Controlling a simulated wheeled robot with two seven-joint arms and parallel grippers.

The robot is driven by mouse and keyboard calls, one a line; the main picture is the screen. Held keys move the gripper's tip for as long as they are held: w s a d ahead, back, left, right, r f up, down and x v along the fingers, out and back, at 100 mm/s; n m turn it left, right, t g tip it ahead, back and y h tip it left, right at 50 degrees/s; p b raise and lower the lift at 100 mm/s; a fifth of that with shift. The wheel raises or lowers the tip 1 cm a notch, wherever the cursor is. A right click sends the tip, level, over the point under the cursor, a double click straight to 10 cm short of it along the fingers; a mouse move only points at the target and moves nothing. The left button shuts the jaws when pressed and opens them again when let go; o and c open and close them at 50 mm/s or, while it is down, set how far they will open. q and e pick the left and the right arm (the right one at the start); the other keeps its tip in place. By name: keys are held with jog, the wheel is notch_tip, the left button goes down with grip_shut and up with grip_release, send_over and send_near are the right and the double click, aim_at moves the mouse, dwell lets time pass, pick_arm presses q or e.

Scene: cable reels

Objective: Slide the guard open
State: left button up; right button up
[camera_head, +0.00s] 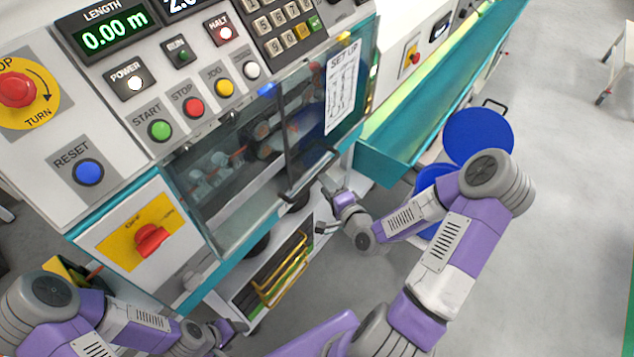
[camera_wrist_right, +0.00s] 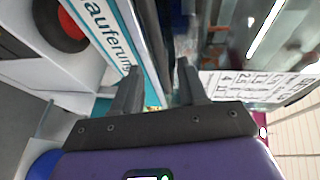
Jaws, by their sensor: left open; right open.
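The guard (camera_head: 304,118) is a clear, dark-edged panel over the right part of the machine's front opening, with a white SET UP sheet (camera_head: 341,88) behind or on its right side. A dark bar handle (camera_head: 308,178) sticks out at its lower edge. My right gripper (camera_head: 331,187) is open, just right of the handle; I cannot tell whether it touches. In the right wrist view its two fingers (camera_wrist_right: 158,80) are apart, with a dark upright strip beyond them. My left gripper (camera_head: 229,331) is open, low in front of the machine, away from the guard.
The control panel has START (camera_head: 160,130), STOP (camera_head: 194,106) and RESET (camera_head: 88,172) buttons and a red emergency stop (camera_head: 17,89). A red rotary switch (camera_head: 151,239) sits lower left. A teal trough (camera_head: 400,150) and blue reels (camera_head: 478,137) stand to the right. Open floor lies at far right.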

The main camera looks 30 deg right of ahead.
aim_at(317, 174)
jog(key=w+b, duration=0.2)
jog(key=w, duration=0.1)
jog(key=w+f+b, duration=0.1)
jog(key=shift+w+a, duration=0.1)
jog(key=shift+w, duration=0.3)
jog(key=shift+w+b, duration=0.3)
jog(key=shift+w, duration=0.05)
grip_shut()
